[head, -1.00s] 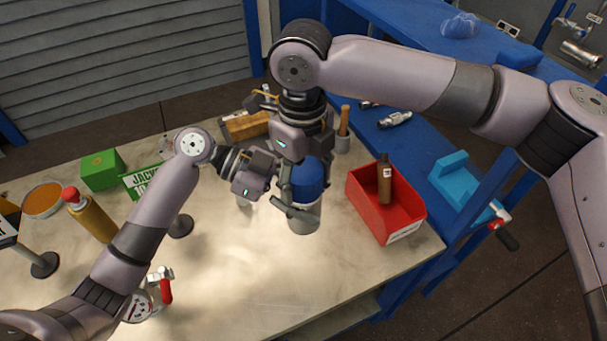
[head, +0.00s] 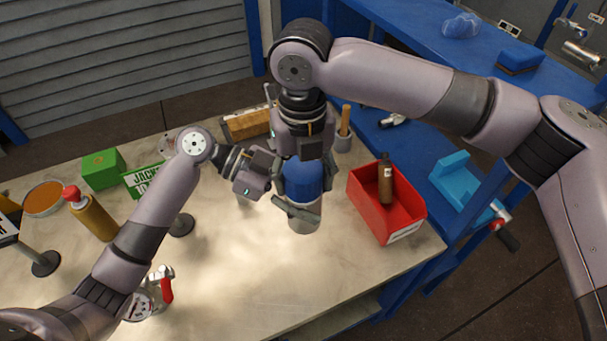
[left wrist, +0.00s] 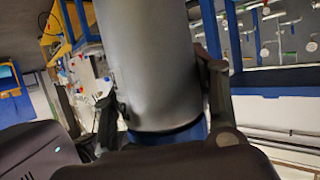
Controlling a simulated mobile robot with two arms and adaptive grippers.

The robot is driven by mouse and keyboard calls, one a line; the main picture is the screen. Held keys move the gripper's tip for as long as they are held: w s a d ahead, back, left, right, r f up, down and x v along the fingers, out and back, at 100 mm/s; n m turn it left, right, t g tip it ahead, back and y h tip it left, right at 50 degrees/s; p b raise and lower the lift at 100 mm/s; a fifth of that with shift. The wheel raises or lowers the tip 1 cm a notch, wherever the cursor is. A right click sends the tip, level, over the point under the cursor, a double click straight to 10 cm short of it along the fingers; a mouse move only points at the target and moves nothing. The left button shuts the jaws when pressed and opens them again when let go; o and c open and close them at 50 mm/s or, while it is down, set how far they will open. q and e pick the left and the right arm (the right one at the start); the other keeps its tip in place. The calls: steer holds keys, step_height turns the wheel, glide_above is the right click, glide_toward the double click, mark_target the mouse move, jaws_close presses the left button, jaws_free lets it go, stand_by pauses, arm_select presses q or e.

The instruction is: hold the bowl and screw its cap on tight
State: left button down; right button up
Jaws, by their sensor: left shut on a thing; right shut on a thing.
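The bowl is a grey, upright cylinder (head: 303,225) near the middle of the table, with the blue cap (head: 302,183) on its top. My left gripper (head: 296,209) is shut around the bowl's side just below the cap. In the left wrist view the grey body (left wrist: 155,65) fills the space between the fingers of my left gripper (left wrist: 163,105), with a blue band (left wrist: 185,133) below. My right gripper (head: 304,162) points down from above and is shut on the cap. Its own wrist hides part of the cap's top and the far finger. I cannot tell how tightly the cap sits.
A red bin (head: 372,215) with a brown bottle (head: 385,180) stands right of the bowl. A green box (head: 103,169), a yellow bottle (head: 92,215) and an orange-topped dish (head: 43,198) are at the left. A wooden block (head: 247,125) lies behind.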

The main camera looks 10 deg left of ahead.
steer(key=shift+w+d, duration=0.15)
steer(key=shift+d, duration=0.05)
steer(key=o, duration=1.3)
steer(key=shift+c, duration=0.2)
steer(key=shift+a, duration=0.1)
steer(key=shift+a+r, duration=0.1)
steer(key=shift+r, duration=2.15)
steer(key=shift+o, duration=0.5)
steer(key=o, duration=0.5)
steer(key=shift+c, duration=0.2)
